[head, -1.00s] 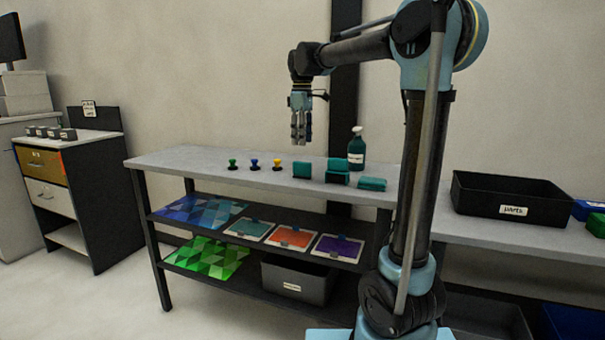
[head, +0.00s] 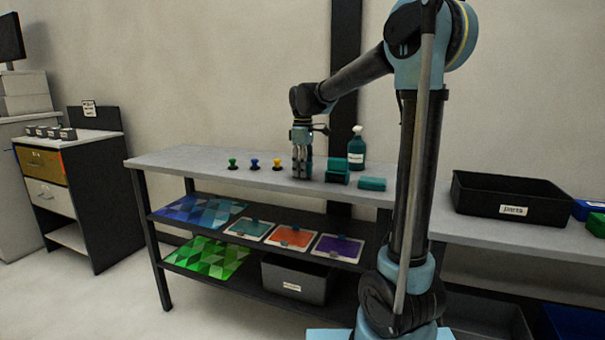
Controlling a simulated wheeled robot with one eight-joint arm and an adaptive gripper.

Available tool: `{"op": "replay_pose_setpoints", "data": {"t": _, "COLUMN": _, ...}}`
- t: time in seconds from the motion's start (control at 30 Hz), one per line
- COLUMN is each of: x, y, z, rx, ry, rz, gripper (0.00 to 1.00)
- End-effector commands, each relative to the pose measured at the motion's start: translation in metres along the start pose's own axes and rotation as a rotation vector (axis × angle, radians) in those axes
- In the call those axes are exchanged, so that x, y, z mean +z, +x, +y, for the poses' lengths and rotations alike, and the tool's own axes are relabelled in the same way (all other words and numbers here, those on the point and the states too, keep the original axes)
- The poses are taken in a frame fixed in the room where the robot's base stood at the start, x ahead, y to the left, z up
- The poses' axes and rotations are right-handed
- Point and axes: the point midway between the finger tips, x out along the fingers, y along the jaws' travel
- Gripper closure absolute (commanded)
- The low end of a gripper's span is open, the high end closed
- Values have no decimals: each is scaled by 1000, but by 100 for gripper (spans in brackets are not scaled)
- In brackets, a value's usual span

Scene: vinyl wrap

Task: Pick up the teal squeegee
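Three teal items stood in a row on the grey bench; which one is the squeegee I cannot tell for certain. The left one, a small block, is now almost wholly hidden by my gripper (head: 301,174). A larger teal block-shaped item (head: 337,171) stands just right of my gripper, and a low flat teal piece (head: 372,184) lies further right. My gripper points straight down with its fingertips at about bench-top height, at the left item's place. Whether the fingers are open or closed on it is too small to see.
A teal spray bottle (head: 357,150) stands behind the teal items. Three small knobs, green (head: 232,164), blue (head: 254,164) and yellow (head: 277,164), stand to the left. A black parts bin (head: 512,200) is at the right. The bench's left end is clear.

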Motion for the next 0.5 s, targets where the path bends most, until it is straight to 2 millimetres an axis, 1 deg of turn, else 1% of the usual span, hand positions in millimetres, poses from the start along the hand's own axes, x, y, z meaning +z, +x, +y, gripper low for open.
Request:
{"op": "replay_pose_setpoints", "data": {"t": 0.27, "x": 0, "y": 2, "z": 0, "rx": 0, "ry": 0, "rz": 0, "gripper": 60}}
{"op": "replay_pose_setpoints", "data": {"t": 0.3, "x": 0, "y": 2, "z": 0, "rx": 0, "ry": 0, "rz": 0, "gripper": 69}}
{"op": "replay_pose_setpoints", "data": {"t": 0.37, "x": 0, "y": 2, "z": 0, "rx": 0, "ry": 1, "rz": 0, "gripper": 83}}
{"op": "replay_pose_setpoints", "data": {"t": 0.4, "x": 0, "y": 2, "z": 0, "rx": 0, "ry": 1, "rz": 0, "gripper": 92}}
{"op": "replay_pose_setpoints", "data": {"t": 0.43, "x": 0, "y": 2, "z": 1, "rx": 0, "ry": 1, "rz": 0, "gripper": 99}}
{"op": "replay_pose_setpoints", "data": {"t": 0.5, "x": 1, "y": 2, "z": 1, "rx": 0, "ry": 1, "rz": 0, "gripper": 100}}
